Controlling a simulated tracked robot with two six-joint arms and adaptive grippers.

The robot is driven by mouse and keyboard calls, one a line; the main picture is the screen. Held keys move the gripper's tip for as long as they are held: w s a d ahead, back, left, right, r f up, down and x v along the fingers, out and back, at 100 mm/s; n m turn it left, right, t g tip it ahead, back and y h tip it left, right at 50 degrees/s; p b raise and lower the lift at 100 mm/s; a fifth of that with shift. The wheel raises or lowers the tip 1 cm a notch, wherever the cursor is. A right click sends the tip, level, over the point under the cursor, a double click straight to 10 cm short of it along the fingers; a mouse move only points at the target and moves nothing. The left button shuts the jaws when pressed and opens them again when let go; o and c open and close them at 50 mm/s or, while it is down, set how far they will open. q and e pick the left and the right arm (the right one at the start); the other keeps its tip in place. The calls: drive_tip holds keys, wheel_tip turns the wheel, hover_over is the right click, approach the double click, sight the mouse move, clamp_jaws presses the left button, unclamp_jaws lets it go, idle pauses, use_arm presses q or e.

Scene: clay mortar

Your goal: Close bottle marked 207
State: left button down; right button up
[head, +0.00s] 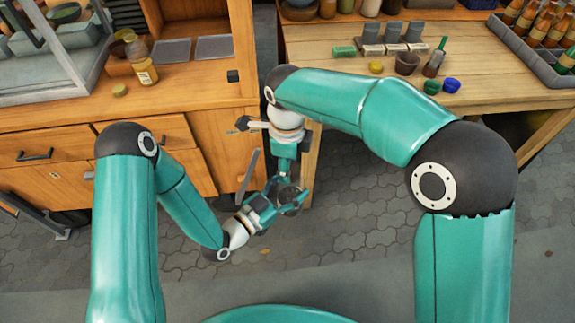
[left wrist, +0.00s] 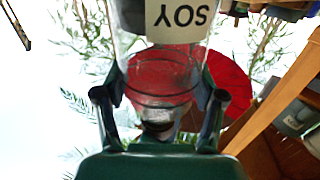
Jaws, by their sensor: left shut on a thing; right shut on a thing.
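A clear bottle (left wrist: 160,68) with a pale label reading SOY, upside down in the left wrist view, is between the fingers of my left gripper (left wrist: 158,112). In the head view my left gripper (head: 280,202) is shut on this glass thing (head: 290,192), low over the floor in front of the benches. My right gripper (head: 287,172) comes down from above onto the same spot and is shut; what it holds is hidden. Another bottle (head: 143,66) with a yellow label stands on the left counter, beside a small round yellowish piece (head: 119,90). I cannot read 207 on anything.
The left wooden cabinet (head: 100,135) and the right wooden table (head: 315,65) stand ahead. The table bears small blocks, a brown cup (head: 407,63), blue and green cups and a bottle crate (head: 530,55). The paved floor (head: 340,210) around my grippers is clear.

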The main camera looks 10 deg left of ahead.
drive_tip(key=m, duration=0.4)
drive_tip(key=shift+w, duration=0.2)
drive_tip(key=o, duration=0.7)
drive_tip(key=shift+r, duration=2.25)
drive_tip(key=shift+n, duration=0.3)
drive_tip(key=shift+c, duration=0.3)
